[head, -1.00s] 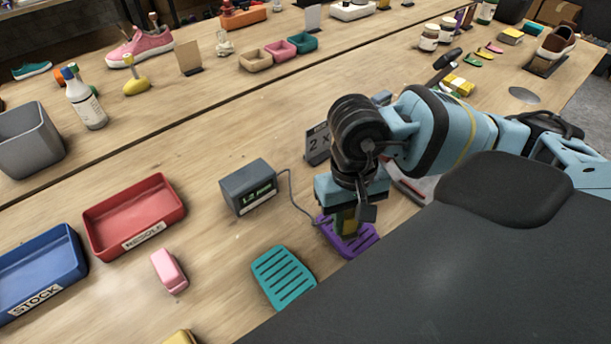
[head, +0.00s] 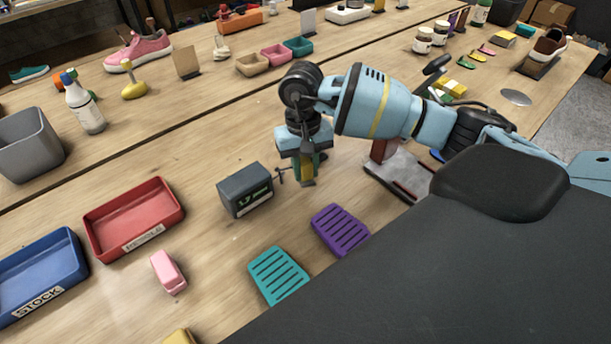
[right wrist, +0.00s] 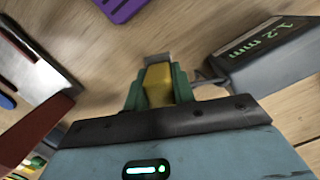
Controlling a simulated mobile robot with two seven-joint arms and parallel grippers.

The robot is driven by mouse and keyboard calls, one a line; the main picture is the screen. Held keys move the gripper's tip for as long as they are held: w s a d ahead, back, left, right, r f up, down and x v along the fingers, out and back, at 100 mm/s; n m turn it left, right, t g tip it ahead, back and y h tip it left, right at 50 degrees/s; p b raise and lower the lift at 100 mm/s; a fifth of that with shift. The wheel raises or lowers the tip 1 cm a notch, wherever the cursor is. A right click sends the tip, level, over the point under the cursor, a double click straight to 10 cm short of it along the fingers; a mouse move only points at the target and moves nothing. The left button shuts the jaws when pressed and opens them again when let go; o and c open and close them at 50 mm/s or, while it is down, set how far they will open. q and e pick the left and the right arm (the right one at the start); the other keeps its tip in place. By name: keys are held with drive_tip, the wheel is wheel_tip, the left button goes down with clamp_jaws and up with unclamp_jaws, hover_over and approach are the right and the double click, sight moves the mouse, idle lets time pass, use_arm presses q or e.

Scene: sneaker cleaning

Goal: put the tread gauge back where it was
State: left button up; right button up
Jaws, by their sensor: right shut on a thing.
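My right gripper (head: 306,176) points down and is shut on the tread gauge (right wrist: 157,84), a yellow piece with a grey end. In the right wrist view the gauge sits between my green fingers. In the head view it is mostly hidden by the gripper, just right of a dark grey readout box (head: 246,192). The box's green display also shows in the right wrist view (right wrist: 262,40), reading 1.2 mm. A thin dark cable runs from the box toward the gauge. I cannot tell whether the gauge touches the table. My left gripper is not in view.
A purple slotted rack (head: 340,230) and a teal one (head: 278,276) lie empty in front. A pink block (head: 168,272), a red tray (head: 134,216) and a blue tray (head: 40,278) are to the left. A grey metal stand (head: 396,172) is to the right.

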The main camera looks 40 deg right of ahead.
sight(305, 178)
drive_tip(key=shift+w+f+p, duration=0.1)
drive_tip(key=shift+f+p, duration=0.2)
drive_tip(key=shift+f, duration=1.4)
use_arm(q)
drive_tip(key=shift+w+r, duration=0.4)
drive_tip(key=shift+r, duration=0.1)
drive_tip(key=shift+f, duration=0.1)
use_arm(e)
drive_tip(key=shift+f, duration=0.1)
drive_tip(key=shift+f, duration=0.15)
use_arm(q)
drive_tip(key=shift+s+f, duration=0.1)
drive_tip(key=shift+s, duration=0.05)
use_arm(e)
drive_tip(key=o, duration=0.9)
